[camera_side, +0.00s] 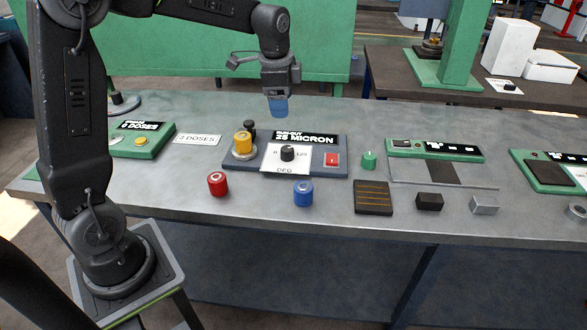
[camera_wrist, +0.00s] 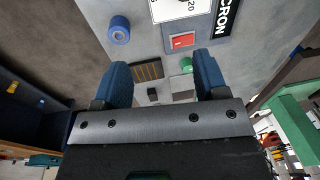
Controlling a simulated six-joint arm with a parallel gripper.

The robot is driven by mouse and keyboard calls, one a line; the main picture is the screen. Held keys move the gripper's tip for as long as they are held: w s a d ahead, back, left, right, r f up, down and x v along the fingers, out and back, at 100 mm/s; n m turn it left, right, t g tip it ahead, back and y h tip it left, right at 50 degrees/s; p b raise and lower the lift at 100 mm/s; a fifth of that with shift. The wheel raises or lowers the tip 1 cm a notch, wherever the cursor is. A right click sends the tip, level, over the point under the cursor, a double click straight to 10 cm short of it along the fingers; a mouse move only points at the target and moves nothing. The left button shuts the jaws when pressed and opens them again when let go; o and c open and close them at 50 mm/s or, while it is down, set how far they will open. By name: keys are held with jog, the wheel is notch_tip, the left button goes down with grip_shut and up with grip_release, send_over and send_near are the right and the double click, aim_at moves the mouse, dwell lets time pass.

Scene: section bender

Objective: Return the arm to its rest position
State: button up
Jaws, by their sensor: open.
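My gripper (camera_side: 278,106) hangs above the bench, behind the runout panel (camera_side: 243,161), with its blue fingers pointing down. In the wrist view my gripper (camera_wrist: 165,85) shows two blue fingers spread apart with nothing between them. It is open and empty, and clear of the bench top. The panel carries a yellow cylinder, a black dial (camera_side: 288,153) and a red button (camera_side: 332,159). The red button also shows in the wrist view (camera_wrist: 182,41), beyond the fingers.
A red cylinder (camera_side: 217,183) and a blue cylinder (camera_side: 303,192) stand at the bench's front. A green cylinder (camera_side: 369,160), a slotted dark block (camera_side: 373,198) and small blocks (camera_side: 429,201) sit to the right. A green dose box (camera_side: 145,140) is at left. A green cabinet (camera_side: 190,60) stands behind.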

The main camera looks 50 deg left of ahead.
jog(key=s+d+r+n+t, duration=0.1)
jog(key=s+d+n, duration=0.3)
jog(key=s, duration=0.7)
jog(key=s+d+r+n+t, duration=0.1)
jog(key=s+d+n+t, duration=0.2)
jog(key=s+d, duration=0.4)
jog(key=s+n, duration=0.1)
jog(key=s, duration=0.3)
jog(key=shift+s+r+n+h, duration=0.2)
jog(key=shift+r+n+h, duration=0.1)
